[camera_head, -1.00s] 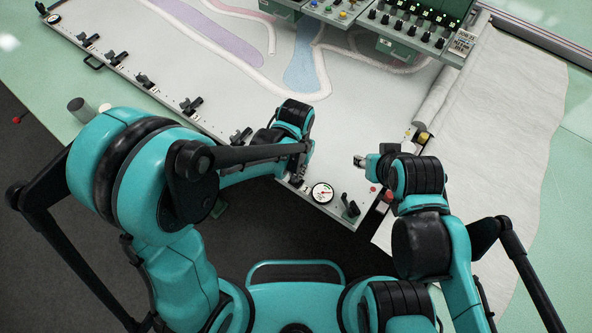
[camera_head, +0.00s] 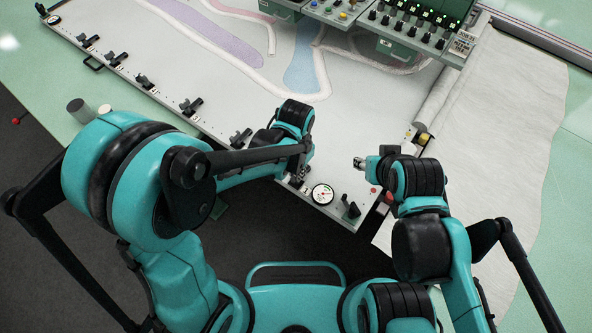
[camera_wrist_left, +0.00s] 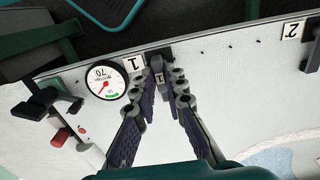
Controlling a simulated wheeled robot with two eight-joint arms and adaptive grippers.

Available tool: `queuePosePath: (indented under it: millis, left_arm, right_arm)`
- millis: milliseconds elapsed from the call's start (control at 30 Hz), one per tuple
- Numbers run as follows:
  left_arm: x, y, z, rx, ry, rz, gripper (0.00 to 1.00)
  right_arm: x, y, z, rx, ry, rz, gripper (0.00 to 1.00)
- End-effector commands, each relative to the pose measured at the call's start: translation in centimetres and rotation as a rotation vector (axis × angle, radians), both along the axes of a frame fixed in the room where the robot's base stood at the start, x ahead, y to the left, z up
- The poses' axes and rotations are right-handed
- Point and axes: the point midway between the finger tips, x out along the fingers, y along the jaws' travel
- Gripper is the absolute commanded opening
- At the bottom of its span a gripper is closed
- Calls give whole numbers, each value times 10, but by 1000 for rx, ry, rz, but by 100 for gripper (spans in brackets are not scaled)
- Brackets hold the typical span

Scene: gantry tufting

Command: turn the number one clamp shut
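The number one clamp (camera_wrist_left: 157,64) is a dark lever clamp at the frame's edge, beside a white tag with a 1 (camera_wrist_left: 133,63). My left gripper (camera_wrist_left: 163,77) comes over the board in the left wrist view. Its two fingers lean together with their tips close on both sides of the clamp's handle, which also bears a small 1. In the head view my left gripper (camera_head: 300,172) is down at the front edge and mostly hides the clamp. My right gripper (camera_head: 359,162) is above the board's right corner, holding nothing I can see; its fingers are too small to read.
A round gauge (camera_head: 322,194) and a dark lever (camera_head: 350,208) sit to the right of the clamp in the head view. More clamps (camera_head: 191,105) line the edge to the left. A control panel (camera_head: 420,25) stands at the back. White cloth (camera_head: 500,130) lies right.

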Motion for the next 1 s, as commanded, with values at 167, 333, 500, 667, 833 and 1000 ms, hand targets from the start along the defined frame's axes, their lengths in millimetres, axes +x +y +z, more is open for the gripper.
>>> queuePosePath:
  millis: [167, 333, 500, 667, 833, 1000]
  left_arm:
    - [0, 0, 0, 0, 0, 1, 32]
    - [0, 0, 0, 0, 0, 1, 32]
    - [0, 0, 12, 0, 0, 1, 32]
    - [0, 0, 42, 0, 0, 1, 32]
    - [0, 0, 79, 0, 0, 1, 32]
    - [0, 0, 106, 0, 0, 1, 32]
  right_arm:
    - [0, 0, 0, 0, 0, 0, 40]
    - [0, 0, 0, 0, 0, 0, 40]
    - [0, 0, 0, 0, 0, 0, 40]
    - [0, 0, 0, 0, 0, 0, 40]
    - [0, 0, 0, 0, 0, 0, 40]
    - [0, 0, 0, 0, 0, 0, 40]
